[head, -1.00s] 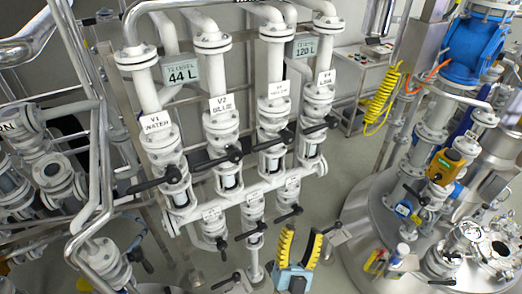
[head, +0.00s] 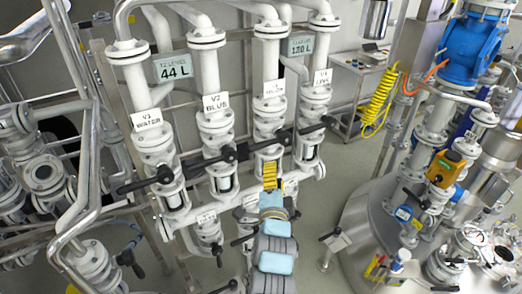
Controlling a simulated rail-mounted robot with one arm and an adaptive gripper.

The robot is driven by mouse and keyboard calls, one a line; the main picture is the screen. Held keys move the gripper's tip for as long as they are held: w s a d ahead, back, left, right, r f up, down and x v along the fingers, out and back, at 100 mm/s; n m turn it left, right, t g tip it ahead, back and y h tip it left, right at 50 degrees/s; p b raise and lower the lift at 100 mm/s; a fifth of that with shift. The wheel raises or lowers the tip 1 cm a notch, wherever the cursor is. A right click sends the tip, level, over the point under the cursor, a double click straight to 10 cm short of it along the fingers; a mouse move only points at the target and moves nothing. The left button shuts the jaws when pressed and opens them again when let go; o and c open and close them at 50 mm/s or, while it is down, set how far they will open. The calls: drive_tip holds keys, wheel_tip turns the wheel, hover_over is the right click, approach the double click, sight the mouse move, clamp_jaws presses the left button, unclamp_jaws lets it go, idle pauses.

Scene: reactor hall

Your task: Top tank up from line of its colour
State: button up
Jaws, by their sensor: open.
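Four white vertical lines carry tags: V1 WATER (head: 146,121), V2 BLUE (head: 216,102), V3 (head: 273,89) with its word too small to read, and V4 (head: 322,77), also unclear. Black lever handles sit on them: V1's (head: 145,184), V2's (head: 207,161), V3's (head: 265,144) and V4's (head: 316,126). A display (head: 173,67) reads T2 LEVEL 44 L; another display (head: 301,46) reads 120 L. My gripper (head: 270,171), with yellow fingers, is open in front of the V3 line, below its lever. My wrist hides the lower part of that line.
Lower valves with black levers, one lever (head: 218,256) at V2's foot, stand below the header. A large steel vessel (head: 365,225) with a blue valve body (head: 473,47) above is at right. A cart (head: 365,68) with a yellow coiled hose (head: 378,103) stands behind. Grey floor shows between.

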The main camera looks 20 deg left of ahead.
drive_tip(key=a+g+y, duration=0.1)
drive_tip(key=a+g, duration=0.1)
drive_tip(key=a, duration=0.1)
drive_tip(key=p, duration=0.1)
approach(256, 148)
drive_tip(key=shift+w, duration=1.3)
drive_tip(key=shift+m+g, duration=0.4)
drive_tip(key=shift+g, duration=0.1)
drive_tip(key=shift+a+p+x, duration=0.15)
drive_tip(key=shift+p+x, duration=0.3)
drive_tip(key=shift+x, duration=1.25)
drive_tip(key=shift+a+p+x, duration=0.15)
drive_tip(key=shift+p+x, duration=0.3)
drive_tip(key=shift+x, duration=1.3)
drive_tip(key=shift+w+a, duration=0.25)
drive_tip(key=shift+w, duration=0.1)
drive_tip(key=shift+w+a+f, duration=0.15)
drive_tip(key=shift+w+f, duration=0.05)
drive_tip(key=shift+w, duration=0.25)
clamp_jaws()
